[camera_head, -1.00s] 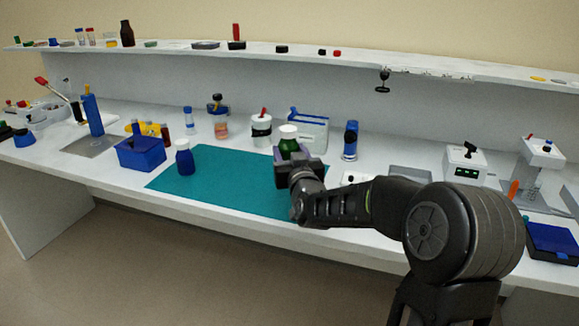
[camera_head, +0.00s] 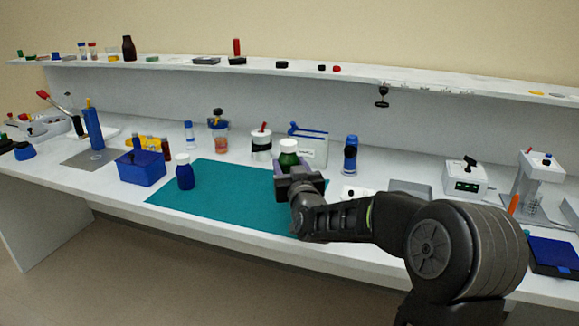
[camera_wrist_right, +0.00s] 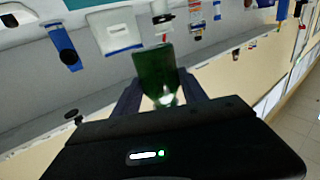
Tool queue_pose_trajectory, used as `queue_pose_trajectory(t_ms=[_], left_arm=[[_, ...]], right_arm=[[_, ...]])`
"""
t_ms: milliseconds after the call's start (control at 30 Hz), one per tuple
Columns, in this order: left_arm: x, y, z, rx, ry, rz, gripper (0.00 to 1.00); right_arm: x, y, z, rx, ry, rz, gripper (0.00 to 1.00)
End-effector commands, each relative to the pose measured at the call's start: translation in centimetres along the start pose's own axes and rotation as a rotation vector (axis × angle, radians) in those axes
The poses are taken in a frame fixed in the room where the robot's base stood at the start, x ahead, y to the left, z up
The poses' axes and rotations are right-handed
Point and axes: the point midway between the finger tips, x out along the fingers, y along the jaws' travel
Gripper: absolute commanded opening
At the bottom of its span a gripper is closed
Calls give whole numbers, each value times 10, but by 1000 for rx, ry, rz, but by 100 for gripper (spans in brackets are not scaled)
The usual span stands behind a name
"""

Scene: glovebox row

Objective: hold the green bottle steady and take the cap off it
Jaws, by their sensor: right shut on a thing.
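The green bottle (camera_head: 288,160) with its white cap (camera_head: 288,146) on top stands upright at the back right of the teal mat, in the head view. My right gripper (camera_head: 292,170) is shut on the bottle's body from the front; its jaws hide the lower part. In the right wrist view the green bottle (camera_wrist_right: 154,72) sits between the fingers of my right gripper (camera_wrist_right: 158,92). I cannot tell whether the bottle's base touches the mat. My left gripper is not in view.
A blue bottle with a white cap (camera_head: 184,172) stands on the left of the teal mat (camera_head: 225,205), beside a blue box (camera_head: 141,168). A white jar with a black band (camera_head: 261,146) and a white bin (camera_head: 308,149) stand behind the green bottle. The mat's middle is clear.

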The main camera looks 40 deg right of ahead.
Motion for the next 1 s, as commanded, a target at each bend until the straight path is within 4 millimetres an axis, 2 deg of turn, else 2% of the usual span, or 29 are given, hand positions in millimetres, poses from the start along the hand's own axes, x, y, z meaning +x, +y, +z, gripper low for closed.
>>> queue_pose_trajectory(t_ms=[33, 233, 833, 1000], left_arm=[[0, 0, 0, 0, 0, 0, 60], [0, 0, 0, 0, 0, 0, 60], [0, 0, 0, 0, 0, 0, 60], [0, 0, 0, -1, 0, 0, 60]], right_arm=[[0, 0, -1, 0, 2, 0, 17], [0, 0, -1, 0, 2, 0, 0], [0, 0, -1, 0, 2, 1, 0], [0, 3, -12, 1, 5, 11, 0]])
